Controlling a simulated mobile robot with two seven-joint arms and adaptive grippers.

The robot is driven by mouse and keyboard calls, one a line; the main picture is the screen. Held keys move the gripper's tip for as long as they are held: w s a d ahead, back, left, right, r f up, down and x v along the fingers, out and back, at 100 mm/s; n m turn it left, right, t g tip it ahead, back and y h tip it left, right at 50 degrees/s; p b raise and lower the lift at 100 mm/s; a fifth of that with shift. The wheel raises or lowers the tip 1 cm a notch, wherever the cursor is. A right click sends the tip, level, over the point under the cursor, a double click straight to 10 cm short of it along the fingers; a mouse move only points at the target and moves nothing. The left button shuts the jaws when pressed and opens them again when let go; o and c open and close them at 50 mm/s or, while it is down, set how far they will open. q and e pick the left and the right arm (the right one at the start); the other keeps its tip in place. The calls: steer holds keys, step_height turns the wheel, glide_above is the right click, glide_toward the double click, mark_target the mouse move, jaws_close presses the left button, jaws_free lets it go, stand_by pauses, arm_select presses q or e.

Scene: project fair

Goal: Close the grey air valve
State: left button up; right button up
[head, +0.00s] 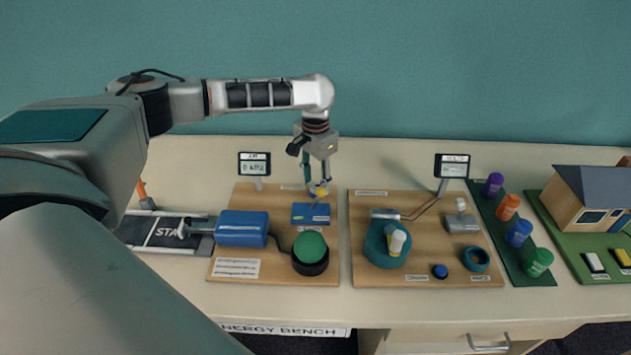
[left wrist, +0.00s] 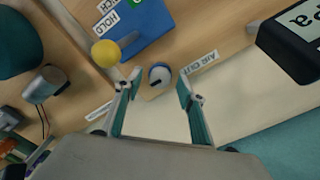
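My left gripper (left wrist: 158,82) is open and empty. In the left wrist view its fingertips lie on either side of the knob; whether they touch it I cannot tell. In the head view my left gripper (head: 318,184) points down at the back of the left board and hides the knob. My right gripper is not in view.
A blue block (head: 311,213) with a yellow ball-ended lever (left wrist: 105,53) is close beside the knob. A display on a stand (head: 254,163) is near. The left board also holds a blue cylinder (head: 242,228) and a green dome button (head: 310,246).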

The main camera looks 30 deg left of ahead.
arm_select(q)
steer(key=shift+f, duration=0.2)
steer(key=c, duration=1.1)
steer(key=shift+c, duration=0.2)
